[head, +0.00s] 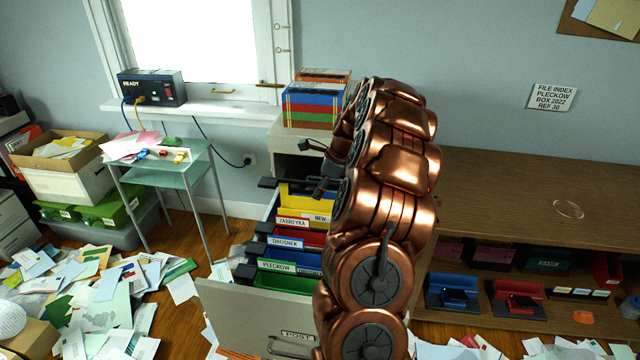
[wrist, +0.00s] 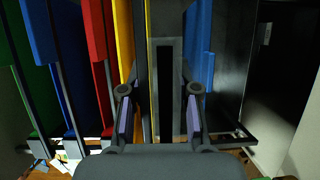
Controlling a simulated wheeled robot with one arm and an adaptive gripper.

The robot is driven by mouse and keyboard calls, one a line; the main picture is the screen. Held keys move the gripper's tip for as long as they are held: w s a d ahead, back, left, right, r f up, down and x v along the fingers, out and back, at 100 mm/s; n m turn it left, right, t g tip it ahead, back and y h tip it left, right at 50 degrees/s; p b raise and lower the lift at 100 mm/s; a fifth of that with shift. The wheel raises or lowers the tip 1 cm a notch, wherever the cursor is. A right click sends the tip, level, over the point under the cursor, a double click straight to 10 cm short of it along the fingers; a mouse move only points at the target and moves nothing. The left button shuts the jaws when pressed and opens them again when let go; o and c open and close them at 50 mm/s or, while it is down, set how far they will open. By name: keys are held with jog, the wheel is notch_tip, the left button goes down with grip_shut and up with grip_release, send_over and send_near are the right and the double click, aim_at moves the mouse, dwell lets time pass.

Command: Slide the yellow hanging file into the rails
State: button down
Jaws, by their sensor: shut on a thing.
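The yellow hanging file (head: 297,194) is in the open cabinet drawer, behind the red file, in the head view. A label reading "NEW" shows at its front. My gripper (head: 328,180) is over the back part of the drawer, at the file's upper right. In the wrist view, the two fingers of my gripper (wrist: 163,110) stand apart with the yellow file's edge (wrist: 153,70) and a dark slotted part between them. My gripper is shut on the yellow file. Whether its hooks sit on the rails is hidden.
Red (head: 312,238), blue (head: 300,257) and green (head: 285,281) files hang in front, inside the drawer with its beige front panel (head: 240,315). Blue panels (wrist: 200,50) stand at the right in the wrist view. Stacked binders (head: 315,105) top the cabinet. Papers cover the floor.

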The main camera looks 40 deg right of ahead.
aim_at(336, 191)
jog(key=shift+f+b, duration=0.95)
jog(key=shift+f, duration=4.2)
jog(key=c, duration=0.8)
grip_release()
jog(key=shift+o, duration=0.2)
jog(key=shift+r, duration=0.1)
jog(key=v, duration=1.2)
